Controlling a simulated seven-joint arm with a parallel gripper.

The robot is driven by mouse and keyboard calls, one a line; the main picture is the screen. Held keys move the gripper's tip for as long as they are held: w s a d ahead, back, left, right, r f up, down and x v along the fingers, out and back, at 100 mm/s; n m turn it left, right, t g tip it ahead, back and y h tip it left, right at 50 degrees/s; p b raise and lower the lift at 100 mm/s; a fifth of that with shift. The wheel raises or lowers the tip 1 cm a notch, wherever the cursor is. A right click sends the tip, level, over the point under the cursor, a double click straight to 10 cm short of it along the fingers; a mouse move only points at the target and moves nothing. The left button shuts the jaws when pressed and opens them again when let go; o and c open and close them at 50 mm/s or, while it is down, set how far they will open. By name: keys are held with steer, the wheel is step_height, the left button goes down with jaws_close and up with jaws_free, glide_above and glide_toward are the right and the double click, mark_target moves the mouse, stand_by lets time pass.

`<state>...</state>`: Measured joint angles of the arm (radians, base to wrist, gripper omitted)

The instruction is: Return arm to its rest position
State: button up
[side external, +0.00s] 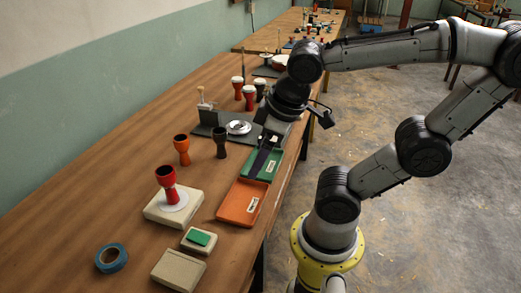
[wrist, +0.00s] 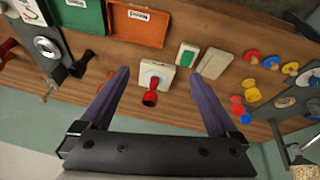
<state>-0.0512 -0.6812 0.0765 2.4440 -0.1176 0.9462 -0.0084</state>
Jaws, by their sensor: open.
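My gripper (side external: 258,165) hangs over the green tray (side external: 282,157) at the table's right edge, its dark purple fingers pointing down. In the wrist view my gripper (wrist: 161,74) has its two fingers spread wide with nothing between them. My arm curves above the floor on the right. A red goblet drum (side external: 167,184) stands upright on a white disc on a beige box (side external: 158,211), apart from my gripper; it also shows in the wrist view (wrist: 150,98). An orange drum (side external: 182,150) and a dark drum (side external: 221,142) stand on the table left of my gripper.
An orange tray (side external: 240,203) lies in front of the green one. A small box with a green pad (side external: 199,238), another beige box (side external: 178,270) and blue tape (side external: 111,257) are nearer. More drums (side external: 249,97) stand behind. The floor on the right is mostly clear.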

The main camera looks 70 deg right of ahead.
steer(key=shift+s+a+r+m+t+y, duration=0.2)
steer(key=shift+a+r+m+t+y, duration=0.2)
steer(key=shift+a+r+m+t, duration=0.3)
